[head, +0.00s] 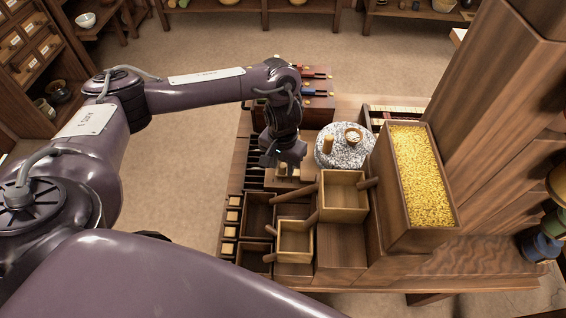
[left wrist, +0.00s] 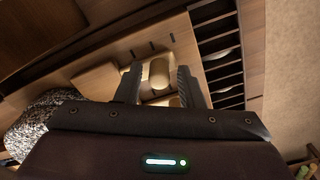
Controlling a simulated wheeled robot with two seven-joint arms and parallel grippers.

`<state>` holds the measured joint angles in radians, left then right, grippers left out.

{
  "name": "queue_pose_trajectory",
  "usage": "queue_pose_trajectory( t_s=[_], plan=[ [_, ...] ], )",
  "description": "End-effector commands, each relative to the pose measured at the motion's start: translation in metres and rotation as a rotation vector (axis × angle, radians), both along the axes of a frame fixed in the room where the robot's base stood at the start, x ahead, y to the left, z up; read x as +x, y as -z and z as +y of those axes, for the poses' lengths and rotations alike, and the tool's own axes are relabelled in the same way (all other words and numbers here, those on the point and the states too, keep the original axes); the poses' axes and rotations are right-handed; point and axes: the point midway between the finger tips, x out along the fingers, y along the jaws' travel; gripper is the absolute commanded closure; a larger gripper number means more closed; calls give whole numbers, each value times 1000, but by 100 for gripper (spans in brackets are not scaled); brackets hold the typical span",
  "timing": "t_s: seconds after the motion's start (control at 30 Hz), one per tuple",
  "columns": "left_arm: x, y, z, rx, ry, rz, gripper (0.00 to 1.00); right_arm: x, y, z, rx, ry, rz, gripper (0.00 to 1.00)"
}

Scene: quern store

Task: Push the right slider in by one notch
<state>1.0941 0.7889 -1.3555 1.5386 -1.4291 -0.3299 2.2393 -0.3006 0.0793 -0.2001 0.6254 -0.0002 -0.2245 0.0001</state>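The left gripper (head: 288,160) points down over a pale wooden block with small knobs (head: 283,172) at the left side of the bench. In the left wrist view the two dark fingers of the left gripper (left wrist: 158,75) stand apart. A pale rounded wooden knob (left wrist: 159,72) lies between them in the picture, with a gap on each side. More pale pieces show lower between the fingers. Which of these pieces is the right slider I cannot tell, and the notches are not clear. My right gripper is not in view.
Open wooden boxes with handles (head: 343,174) stand beside the block. A speckled round stone (head: 340,158) and a bin of yellow grain (head: 420,180) lie to the right. Dark slots (left wrist: 219,66) line the bench edge. Open floor (head: 200,210) lies left of the bench.

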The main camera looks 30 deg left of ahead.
Motion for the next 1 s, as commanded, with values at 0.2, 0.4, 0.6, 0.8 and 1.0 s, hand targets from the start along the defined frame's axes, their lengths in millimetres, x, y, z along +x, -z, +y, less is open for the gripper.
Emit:
queue_pose_trajectory(
  t_s=[0.2,0.4,0.6,0.8,1.0],
  plan=[
    [0,0,0,-1,0,0,58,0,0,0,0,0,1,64],
    [1,-9,0,0,1,-2,58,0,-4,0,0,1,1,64],
    [2,-46,0,0,2,-5,58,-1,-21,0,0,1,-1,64],
    [1,-72,0,0,1,-3,58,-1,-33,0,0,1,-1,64],
    [0,-79,-1,0,0,0,58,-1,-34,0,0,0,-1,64]
  ],
)
